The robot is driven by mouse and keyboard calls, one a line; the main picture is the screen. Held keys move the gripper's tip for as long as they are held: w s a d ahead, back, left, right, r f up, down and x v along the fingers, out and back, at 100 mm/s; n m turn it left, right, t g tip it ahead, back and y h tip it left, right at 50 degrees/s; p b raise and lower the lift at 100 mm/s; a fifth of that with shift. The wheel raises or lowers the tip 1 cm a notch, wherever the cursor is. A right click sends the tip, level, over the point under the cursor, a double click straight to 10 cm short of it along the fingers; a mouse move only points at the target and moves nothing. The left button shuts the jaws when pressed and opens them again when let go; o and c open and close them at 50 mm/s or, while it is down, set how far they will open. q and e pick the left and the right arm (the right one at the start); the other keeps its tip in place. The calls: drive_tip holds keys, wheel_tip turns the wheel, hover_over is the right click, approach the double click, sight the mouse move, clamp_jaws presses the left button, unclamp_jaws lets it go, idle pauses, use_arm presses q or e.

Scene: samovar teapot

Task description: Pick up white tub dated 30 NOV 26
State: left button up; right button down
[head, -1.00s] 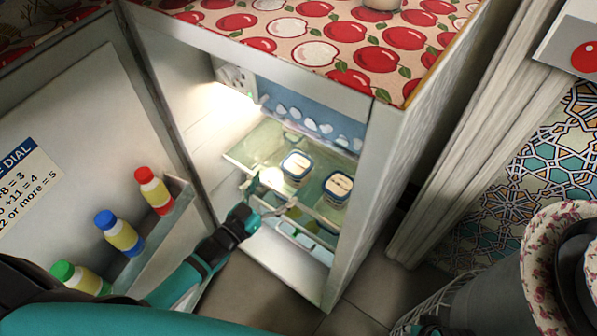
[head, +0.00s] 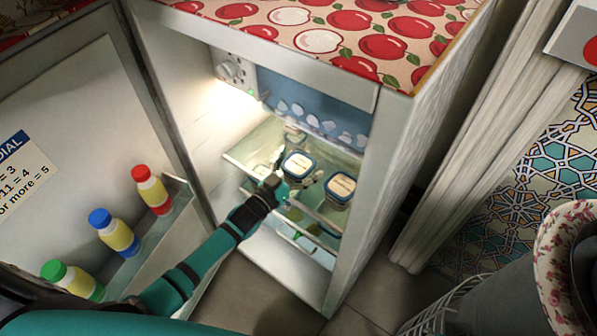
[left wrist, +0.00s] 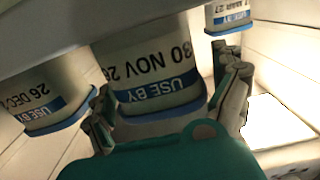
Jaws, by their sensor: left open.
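The white tub dated 30 NOV 26 (left wrist: 150,75) fills the middle of the left wrist view, its print upside down above a blue "USE BY" band. In the head view it appears to be the blue-rimmed tub (head: 298,164) on the fridge shelf, left of another tub. My left gripper (head: 291,184) is at its near side. In the left wrist view the gripper (left wrist: 168,108) is open, with a finger on either side of this tub. I cannot tell whether the fingers touch it. My right gripper is not in view.
A similar tub dated 26 DEC (left wrist: 45,95) stands close beside, at right in the head view (head: 340,188). A third tub (left wrist: 229,14) is further back. The open fridge door holds several capped bottles (head: 116,232). The fridge's side walls (head: 350,200) bound the space.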

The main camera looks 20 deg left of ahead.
use_arm(q)
drive_tip(key=c, duration=1.3)
drive_tip(key=shift+r, duration=0.1)
